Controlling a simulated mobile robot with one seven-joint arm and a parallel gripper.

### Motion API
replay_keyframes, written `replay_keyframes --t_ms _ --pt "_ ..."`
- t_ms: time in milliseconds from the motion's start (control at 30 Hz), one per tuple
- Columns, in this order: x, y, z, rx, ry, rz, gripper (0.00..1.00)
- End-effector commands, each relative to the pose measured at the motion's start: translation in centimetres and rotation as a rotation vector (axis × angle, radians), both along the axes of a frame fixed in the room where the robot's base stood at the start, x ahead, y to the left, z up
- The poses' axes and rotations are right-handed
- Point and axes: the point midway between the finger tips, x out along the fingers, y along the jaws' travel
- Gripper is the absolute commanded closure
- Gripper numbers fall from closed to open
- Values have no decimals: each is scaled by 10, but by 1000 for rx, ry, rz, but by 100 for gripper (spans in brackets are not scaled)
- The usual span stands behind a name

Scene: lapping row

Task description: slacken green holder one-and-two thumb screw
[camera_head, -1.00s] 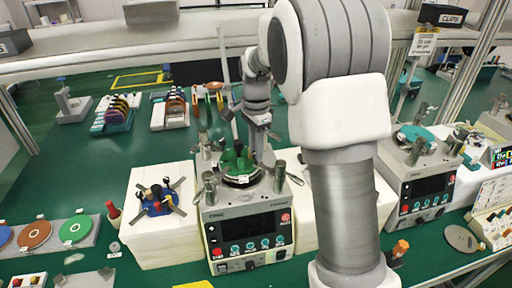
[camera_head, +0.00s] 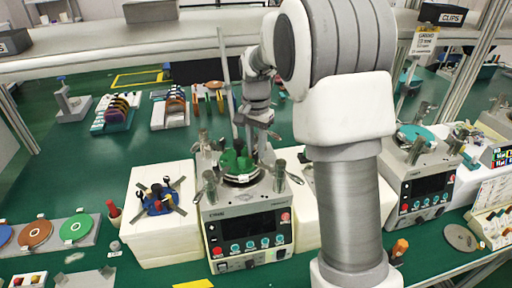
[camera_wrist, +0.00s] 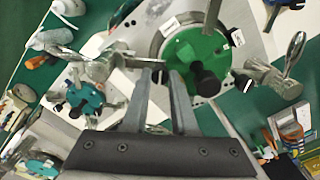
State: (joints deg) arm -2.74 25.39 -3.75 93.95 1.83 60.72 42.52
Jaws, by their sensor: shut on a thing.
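The green holder (camera_head: 236,162) sits on the round plate of the middle machine, with black knobs on top. In the wrist view the green holder (camera_wrist: 196,46) is a round disc with small white tags around it, too small to read. My gripper (camera_wrist: 160,76) reaches its lower left edge. Its two fingers are closed on a black thumb screw (camera_wrist: 159,76) there. Another black knob (camera_wrist: 206,82) stands just right of the fingers, apart from them. In the head view my gripper (camera_head: 256,148) is behind the holder, its fingertips mostly hidden.
Metal posts with clamp arms (camera_wrist: 276,78) stand close around the holder on both sides. A blue holder (camera_head: 158,198) lies on a white block to the left. Another machine (camera_head: 425,180) with a teal holder stands right.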

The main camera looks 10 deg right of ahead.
Motion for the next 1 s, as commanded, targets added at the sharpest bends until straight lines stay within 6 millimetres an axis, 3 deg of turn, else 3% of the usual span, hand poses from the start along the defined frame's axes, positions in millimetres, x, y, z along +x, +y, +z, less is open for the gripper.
replay_keyframes --t_ms 267,300,467,800,1000 --pt "0 0 0 0 0 0 100" --pt "0 0 0 0 0 0 72" --pt "0 0 0 0 0 -1 44" --pt "0 0 2 0 -1 -1 44" --pt "1 0 28 0 -6 -1 44"
